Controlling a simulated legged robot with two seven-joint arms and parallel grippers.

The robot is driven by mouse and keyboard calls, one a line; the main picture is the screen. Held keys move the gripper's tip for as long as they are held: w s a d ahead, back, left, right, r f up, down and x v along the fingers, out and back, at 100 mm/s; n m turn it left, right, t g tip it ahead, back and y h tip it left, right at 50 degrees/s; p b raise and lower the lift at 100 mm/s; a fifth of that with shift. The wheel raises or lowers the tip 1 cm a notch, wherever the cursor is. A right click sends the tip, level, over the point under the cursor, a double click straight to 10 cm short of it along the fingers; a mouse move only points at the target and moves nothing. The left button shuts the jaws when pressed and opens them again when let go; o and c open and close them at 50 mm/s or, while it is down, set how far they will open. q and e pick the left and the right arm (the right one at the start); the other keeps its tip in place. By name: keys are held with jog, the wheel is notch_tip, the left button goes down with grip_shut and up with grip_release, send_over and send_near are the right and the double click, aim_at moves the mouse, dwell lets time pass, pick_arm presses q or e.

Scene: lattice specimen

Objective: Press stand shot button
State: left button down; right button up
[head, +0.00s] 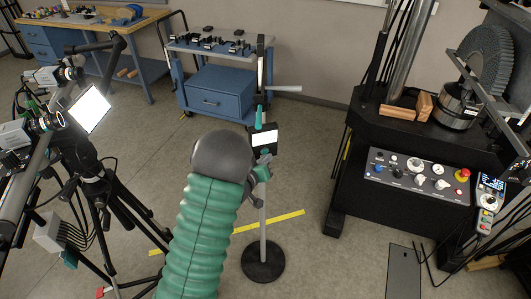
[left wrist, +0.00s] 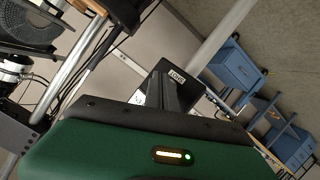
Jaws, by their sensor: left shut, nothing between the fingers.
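A stand (head: 263,215) with a round black base and a grey pole rises from the floor in the middle of the head view. A small black box (head: 265,138) with a white face is on it, just right of my green left arm. My left gripper (head: 262,170) is mostly hidden behind my dark wrist in the head view. In the left wrist view the shut, empty left gripper (left wrist: 170,92) points at a black box with a white label (left wrist: 177,75) and overlaps it; I cannot tell whether they touch. No button shows clearly on the box. My right gripper is out of view.
A camera tripod with a bright panel (head: 90,108) stands at left. A blue cart (head: 217,95) and a workbench (head: 110,30) are behind. A black machine with a control panel (head: 417,178) and a hanging pendant (head: 488,203) stands at right.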

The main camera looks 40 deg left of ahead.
pick_arm(q)
jog(key=shift+w+a, duration=0.3)
jog(key=shift+a, duration=0.1)
dwell(0.8)
jog(key=shift+s+d, duration=0.5)
jog(key=shift+d, duration=0.1)
jog(key=shift+d, duration=0.1)
jog(key=s+d, duration=0.1)
jog(key=d, duration=0.1)
jog(key=s+d, duration=0.2)
jog(key=shift+b, duration=0.35)
jog(key=shift+a, duration=0.1)
dwell(1.1)
